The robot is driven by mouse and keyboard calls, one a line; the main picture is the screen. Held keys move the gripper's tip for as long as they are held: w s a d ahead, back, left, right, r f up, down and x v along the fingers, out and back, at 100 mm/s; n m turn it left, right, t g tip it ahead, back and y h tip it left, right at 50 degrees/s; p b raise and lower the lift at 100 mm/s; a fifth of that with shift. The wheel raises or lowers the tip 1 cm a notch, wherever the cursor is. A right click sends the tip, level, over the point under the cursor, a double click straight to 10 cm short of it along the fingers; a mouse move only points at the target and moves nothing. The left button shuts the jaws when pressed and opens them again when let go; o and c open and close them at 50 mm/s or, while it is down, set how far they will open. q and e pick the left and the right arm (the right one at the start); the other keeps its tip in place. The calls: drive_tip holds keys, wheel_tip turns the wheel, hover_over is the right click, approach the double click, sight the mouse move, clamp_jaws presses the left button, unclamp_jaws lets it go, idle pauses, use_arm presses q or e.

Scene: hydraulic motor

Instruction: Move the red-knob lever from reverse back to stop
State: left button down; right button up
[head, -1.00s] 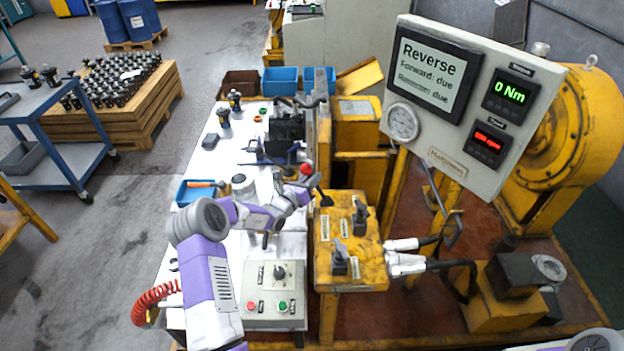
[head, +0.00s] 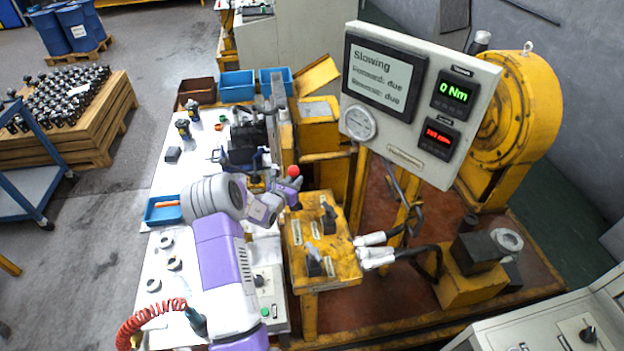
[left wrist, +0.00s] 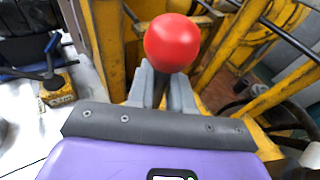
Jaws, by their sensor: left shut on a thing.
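The lever's red knob (head: 293,171) stands at the far left corner of the yellow control box (head: 345,268). My left gripper (head: 291,184) is at the lever, just below the knob. In the left wrist view, the red knob (left wrist: 172,42) shows above the grey fingers of my left gripper (left wrist: 164,88), which are shut on the lever under it. The lever's shaft is mostly hidden by the fingers. The display panel (head: 490,75) reads "Slowing", with forward and reverse both "due", and 0 Nm in green. The red speed figure is too small to read surely. My right gripper is out of view.
Two other levers with dark handles (head: 314,262) stand on the yellow box near my left gripper. A grey switch box (head: 268,290) is partly behind my left arm. A blue tray (head: 160,212) lies on the white bench.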

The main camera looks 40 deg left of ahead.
use_arm(q)
drive_tip(key=c, duration=1.1)
unclamp_jaws()
drive_tip(key=v, duration=0.7)
drive_tip(key=shift+s, duration=0.3)
drive_tip(key=shift+d, duration=0.1)
